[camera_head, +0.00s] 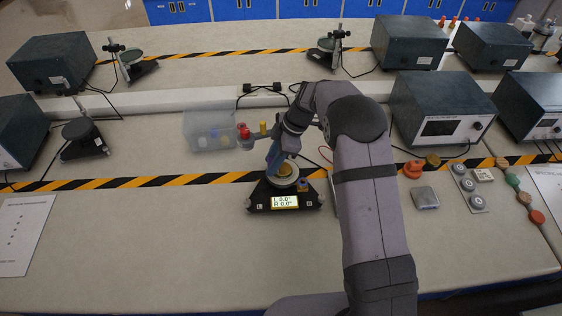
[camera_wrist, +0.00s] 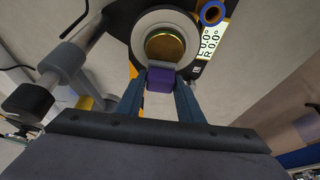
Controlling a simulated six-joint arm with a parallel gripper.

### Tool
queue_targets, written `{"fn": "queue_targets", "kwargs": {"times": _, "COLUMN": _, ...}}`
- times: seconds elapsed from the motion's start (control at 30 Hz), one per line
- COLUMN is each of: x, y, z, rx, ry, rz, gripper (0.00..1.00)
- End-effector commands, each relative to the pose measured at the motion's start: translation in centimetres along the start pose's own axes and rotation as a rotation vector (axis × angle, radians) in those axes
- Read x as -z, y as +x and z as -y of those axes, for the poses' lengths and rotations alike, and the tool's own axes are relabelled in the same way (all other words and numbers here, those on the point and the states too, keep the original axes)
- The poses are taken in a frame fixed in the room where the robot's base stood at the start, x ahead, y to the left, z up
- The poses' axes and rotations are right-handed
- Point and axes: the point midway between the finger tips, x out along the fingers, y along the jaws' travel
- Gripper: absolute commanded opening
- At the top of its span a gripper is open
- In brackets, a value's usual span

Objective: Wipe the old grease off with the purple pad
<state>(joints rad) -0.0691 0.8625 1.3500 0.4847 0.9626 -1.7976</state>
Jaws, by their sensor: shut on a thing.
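My gripper (camera_head: 274,160) points down over the black instrument (camera_head: 262,198) with the lit L/R display (camera_head: 285,201). In the wrist view its two blue fingers are shut on the purple pad (camera_wrist: 160,83), with a grey strip along the pad's far edge. Just beyond the pad is a round gold-coloured surface (camera_wrist: 165,45) inside a pale ring (camera_wrist: 142,29). The pad overlaps the near edge of this ring in the picture. I cannot tell whether it touches. No grease can be made out on the gold surface. The pad is not distinct in the head view.
A clear plastic bin (camera_head: 203,131) stands behind left, near an instrument arm with a red knob (camera_head: 244,133). To the right lie an orange object (camera_head: 413,169), a grey block (camera_head: 425,198) and a weight set (camera_head: 468,188).

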Motion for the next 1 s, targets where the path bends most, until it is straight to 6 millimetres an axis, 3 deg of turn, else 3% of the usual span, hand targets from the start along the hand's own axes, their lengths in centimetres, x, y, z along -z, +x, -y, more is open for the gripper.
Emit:
{"fn": "queue_targets", "kwargs": {"times": 0.1, "x": 0.8, "y": -2.3, "z": -0.1, "rx": -0.004, "ry": -0.001, "rz": 0.000, "gripper": 0.13}}
{"fn": "queue_targets", "kwargs": {"times": 0.6, "x": 2.5, "y": -6.3, "z": 0.0, "rx": -0.002, "ry": 0.001, "rz": 0.000, "gripper": 0.13}}
{"fn": "queue_targets", "kwargs": {"times": 1.0, "x": 3.0, "y": -7.6, "z": 0.0, "rx": -0.001, "ry": 0.001, "rz": 0.000, "gripper": 0.13}}
